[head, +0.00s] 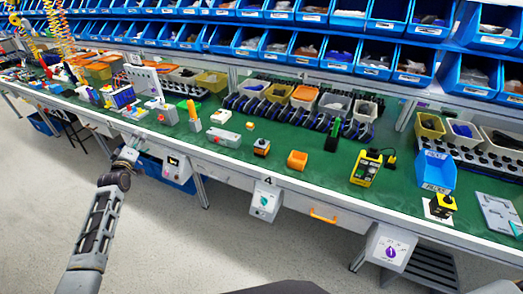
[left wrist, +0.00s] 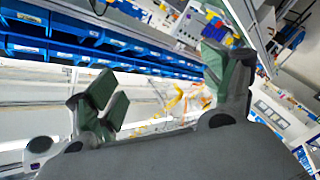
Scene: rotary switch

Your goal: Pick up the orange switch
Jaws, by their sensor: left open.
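A small orange-and-black switch block (head: 261,147) sits on the green workbench top (head: 325,165), near its front edge in the middle of the head view. It looks like the orange switch, though it is small and its details are unclear. My left gripper (head: 130,152) is at the bench's front edge, well to the left of the block and apart from it. In the left wrist view, the green-padded fingers of this gripper (left wrist: 163,85) are spread wide with nothing between them. The switch block is not visible there. My right gripper is not in view.
A yellow-and-black device (head: 367,170) stands farther right. Blue bins (head: 340,50) line the back. White switch boxes (head: 265,201) hang from the front edge.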

